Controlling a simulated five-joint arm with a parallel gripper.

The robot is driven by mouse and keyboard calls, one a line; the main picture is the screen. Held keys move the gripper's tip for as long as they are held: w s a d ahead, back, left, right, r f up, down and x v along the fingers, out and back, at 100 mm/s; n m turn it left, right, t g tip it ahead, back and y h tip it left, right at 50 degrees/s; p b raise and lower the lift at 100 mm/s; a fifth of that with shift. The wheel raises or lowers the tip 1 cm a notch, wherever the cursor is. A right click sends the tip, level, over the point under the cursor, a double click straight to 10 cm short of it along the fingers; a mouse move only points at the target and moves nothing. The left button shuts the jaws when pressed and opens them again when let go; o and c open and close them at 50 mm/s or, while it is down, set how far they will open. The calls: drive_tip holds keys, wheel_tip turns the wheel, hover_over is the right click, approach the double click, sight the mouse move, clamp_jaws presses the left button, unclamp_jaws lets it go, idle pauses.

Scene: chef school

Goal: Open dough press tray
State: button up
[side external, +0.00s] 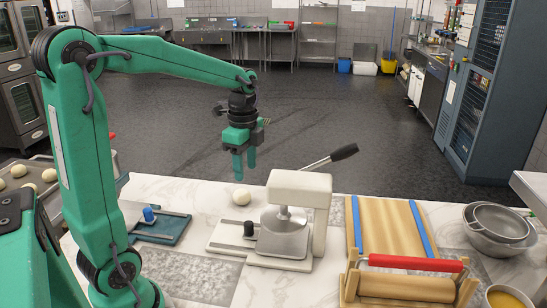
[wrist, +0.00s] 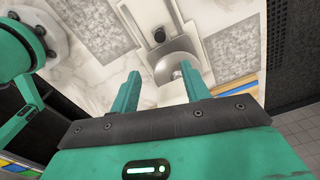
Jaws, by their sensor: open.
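The dough press (side external: 305,188) is a white block with a metal press head and a black-handled lever (side external: 343,152) raised up to the right. Its tray (side external: 277,244) is a metal plate on a pale base under the head, with a black knob (side external: 248,229) at its left side. The knob also shows at the top of the wrist view (wrist: 159,36). My gripper (side external: 244,174) hangs above and behind the press, fingers pointing down, apart and empty. In the wrist view my gripper (wrist: 161,72) has its fingers either side of a gap, touching nothing.
A dough ball (side external: 241,198) lies on the marble counter behind the press. A wooden board (side external: 385,230), a red-handled rolling pin (side external: 415,263) and metal bowls (side external: 497,229) stand at right.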

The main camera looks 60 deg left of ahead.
hover_over(248, 222)
wheel_tip(248, 222, down, 11)
drive_tip(key=shift+d+f, duration=0.1)
drive_tip(key=shift+f, duration=3.85)
clamp_jaws()
